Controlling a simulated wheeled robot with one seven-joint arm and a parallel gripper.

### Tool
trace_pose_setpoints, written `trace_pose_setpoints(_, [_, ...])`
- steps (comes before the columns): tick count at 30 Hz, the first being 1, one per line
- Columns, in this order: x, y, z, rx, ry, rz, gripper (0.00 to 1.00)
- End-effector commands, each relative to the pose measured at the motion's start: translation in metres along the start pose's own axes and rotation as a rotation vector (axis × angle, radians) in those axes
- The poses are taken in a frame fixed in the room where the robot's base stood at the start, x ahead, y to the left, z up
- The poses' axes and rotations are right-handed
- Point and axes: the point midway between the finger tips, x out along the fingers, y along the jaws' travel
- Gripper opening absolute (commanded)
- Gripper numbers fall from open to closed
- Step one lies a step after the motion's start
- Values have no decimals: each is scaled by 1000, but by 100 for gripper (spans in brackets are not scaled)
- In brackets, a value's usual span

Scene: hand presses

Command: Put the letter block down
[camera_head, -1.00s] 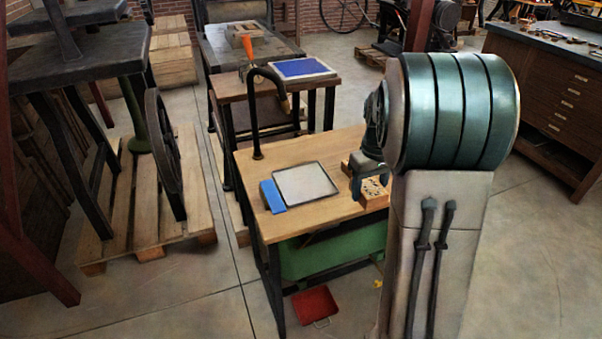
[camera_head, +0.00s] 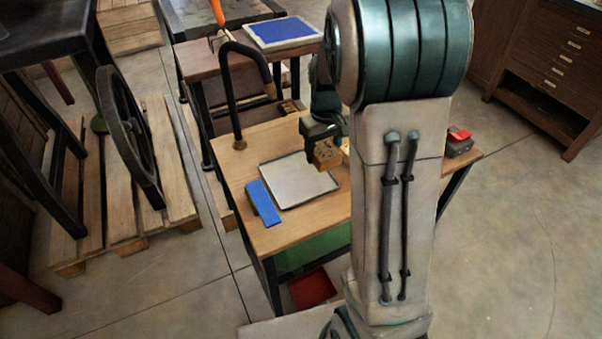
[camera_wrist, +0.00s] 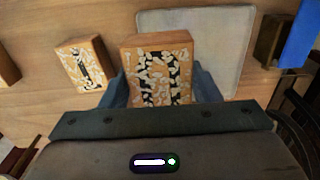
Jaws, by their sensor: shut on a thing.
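The letter block (camera_wrist: 157,68) is a wooden block whose face is covered with pale and dark letter shapes. My gripper (camera_wrist: 160,88) is shut on it, with a blue-grey finger at each side. In the head view the block (camera_head: 327,155) hangs below my gripper (camera_head: 322,130) by the right edge of a flat pale grey plate (camera_head: 298,181). The plate also shows behind the block in the wrist view (camera_wrist: 222,50). I cannot tell whether the block touches anything beneath. A second, similar letter block (camera_wrist: 82,65) lies on the wood to the left, apart from the held one.
A blue block (camera_head: 262,202) lies left of the plate on the wooden table (camera_head: 292,235). A curved black post (camera_head: 230,95) stands at the table's back left. A grey box with a red top (camera_head: 459,142) is at the right end. A red tray (camera_head: 312,287) is below.

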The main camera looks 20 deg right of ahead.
Motion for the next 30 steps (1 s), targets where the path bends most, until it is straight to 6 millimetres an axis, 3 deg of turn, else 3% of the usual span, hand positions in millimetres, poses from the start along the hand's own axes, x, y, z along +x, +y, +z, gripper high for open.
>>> trace_pose_setpoints(3, [17,-27,-1,-3,-3,0,31])
trace_pose_setpoints(9, [32,-52,-2,1,0,0,31])
trace_pose_setpoints(14, [40,-56,-2,3,-2,0,31])
trace_pose_setpoints(21, [73,-55,-2,3,-1,0,31])
trace_pose_setpoints(30, [75,-55,-3,3,1,0,31])
